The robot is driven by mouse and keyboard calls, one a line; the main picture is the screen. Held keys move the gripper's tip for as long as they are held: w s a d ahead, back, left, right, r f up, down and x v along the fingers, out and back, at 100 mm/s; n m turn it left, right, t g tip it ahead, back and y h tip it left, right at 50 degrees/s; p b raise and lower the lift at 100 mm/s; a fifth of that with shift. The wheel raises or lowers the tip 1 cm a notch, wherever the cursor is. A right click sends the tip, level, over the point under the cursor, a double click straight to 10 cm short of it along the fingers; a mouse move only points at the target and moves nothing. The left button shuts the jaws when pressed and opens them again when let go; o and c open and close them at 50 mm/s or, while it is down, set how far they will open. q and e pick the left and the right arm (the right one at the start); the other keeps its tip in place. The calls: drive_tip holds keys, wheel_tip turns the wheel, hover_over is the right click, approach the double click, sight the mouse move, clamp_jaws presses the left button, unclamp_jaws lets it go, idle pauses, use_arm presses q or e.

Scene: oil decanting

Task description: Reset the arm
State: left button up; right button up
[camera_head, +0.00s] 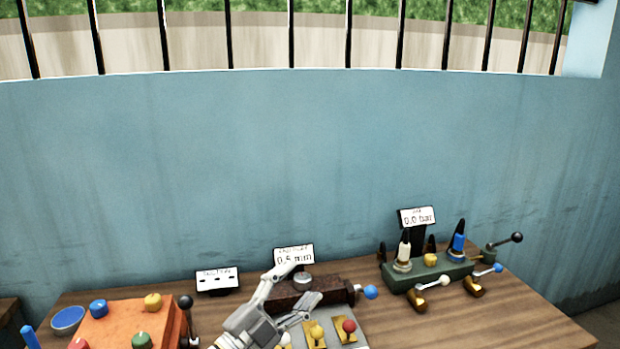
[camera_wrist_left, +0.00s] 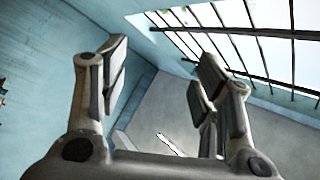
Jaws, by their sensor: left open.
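My left gripper (camera_head: 292,290) is in the lower middle of the head view, in front of a dark block device. Its two fingers are apart. In the left wrist view the gripper (camera_wrist_left: 160,85) is open with nothing between its fingers; behind it are the wall, a barred window and a grey surface. My right gripper does not show in either view.
A wooden table (camera_head: 440,318) holds an orange box (camera_head: 118,322) with coloured knobs at left. A dark device with a blue-tipped handle (camera_head: 370,292) stands mid-table. A green valve block (camera_head: 432,272) with levers stands at right. Bare table lies at front right.

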use_arm(q)
drive_tip(key=s+a+f+n+g+y, duration=0.2)
drive_tip(key=s+a+f+n+y, duration=0.3)
drive_tip(key=a+f+n+y, duration=0.3)
drive_tip(key=s+a+f+n+g+y, duration=0.1)
drive_tip(key=s+a+f+n+y, duration=0.4)
drive_tip(key=a+f+n+y, duration=0.4)
drive_tip(key=s+f+g+h, duration=0.1)
drive_tip(key=s+f+g, duration=0.45)
drive_tip(key=s, duration=0.65)
drive_tip(key=s+f+g+h, duration=0.2)
drive_tip(key=s+f+g, duration=0.3)
drive_tip(key=s, duration=0.6)
wheel_tip(320, 180, down, 27)
drive_tip(key=s, duration=0.1)
drive_tip(key=s+a+f, duration=0.1)
drive_tip(key=s+f, duration=0.7)
drive_tip(key=s+a+f+g+b, duration=0.1)
drive_tip(key=s+a+f, duration=0.1)
drive_tip(key=s+f, duration=0.7)
drive_tip(key=shift+a, duration=0.3)
